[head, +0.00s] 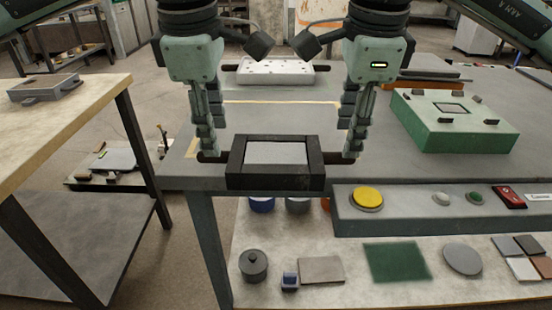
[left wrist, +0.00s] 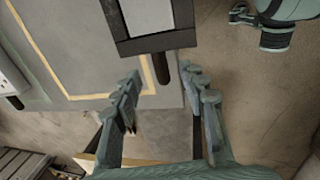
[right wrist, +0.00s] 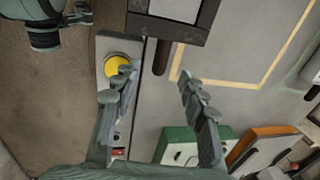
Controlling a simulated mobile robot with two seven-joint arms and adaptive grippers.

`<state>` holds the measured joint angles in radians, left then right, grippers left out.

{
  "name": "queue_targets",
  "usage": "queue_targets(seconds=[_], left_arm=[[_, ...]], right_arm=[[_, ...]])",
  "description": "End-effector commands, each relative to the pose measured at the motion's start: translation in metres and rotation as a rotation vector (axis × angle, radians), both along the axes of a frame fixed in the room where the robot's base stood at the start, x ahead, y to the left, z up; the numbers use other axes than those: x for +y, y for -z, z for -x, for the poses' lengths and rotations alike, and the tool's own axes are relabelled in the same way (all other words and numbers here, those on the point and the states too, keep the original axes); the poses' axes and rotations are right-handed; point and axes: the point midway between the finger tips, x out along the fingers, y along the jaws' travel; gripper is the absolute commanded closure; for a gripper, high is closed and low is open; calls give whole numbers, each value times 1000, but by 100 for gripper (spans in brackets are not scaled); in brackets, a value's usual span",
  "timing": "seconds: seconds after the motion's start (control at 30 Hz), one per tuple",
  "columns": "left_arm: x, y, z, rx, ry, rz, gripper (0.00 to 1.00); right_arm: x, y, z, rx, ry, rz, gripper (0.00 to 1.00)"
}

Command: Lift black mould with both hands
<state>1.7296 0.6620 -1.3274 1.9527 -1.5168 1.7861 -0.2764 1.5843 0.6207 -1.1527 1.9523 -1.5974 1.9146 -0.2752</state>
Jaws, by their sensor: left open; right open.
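The black mould (head: 275,183) is a rectangular frame around a pale grey slab (head: 275,153). It sits at the table's front edge, with a dark bar handle on each side. My left gripper (head: 209,152) points down at the left handle and is open. In the left wrist view that handle (left wrist: 160,68) lies between the spread fingertips. My right gripper (head: 351,152) points down at the right handle and is open. In the right wrist view that handle (right wrist: 162,57) lies between its fingertips. Neither gripper is closed on a handle.
A white mould (head: 275,72) with dark handles stands behind, between my arms. A green box (head: 455,120) is at the right. A control panel with a yellow button (head: 367,197) lies right of the black mould. A lower shelf holds small items. A wooden table (head: 60,105) stands left.

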Motion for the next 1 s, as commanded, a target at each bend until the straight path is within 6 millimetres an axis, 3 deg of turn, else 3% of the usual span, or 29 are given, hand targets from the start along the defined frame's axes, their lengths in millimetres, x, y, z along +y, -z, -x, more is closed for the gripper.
queue_targets(seconds=[0.3, 0.73, 1.0], left_arm=[[0, 44, -8, 3, 1, -1, 58], [0, 53, -10, 1, 1, 0, 58], [0, 53, -10, 1, 1, 0, 91]], right_arm=[[0, 44, -8, 1, -1, -1, 57], [0, 52, -10, -1, -1, -1, 57], [0, 52, -10, -1, -1, -1, 91]])
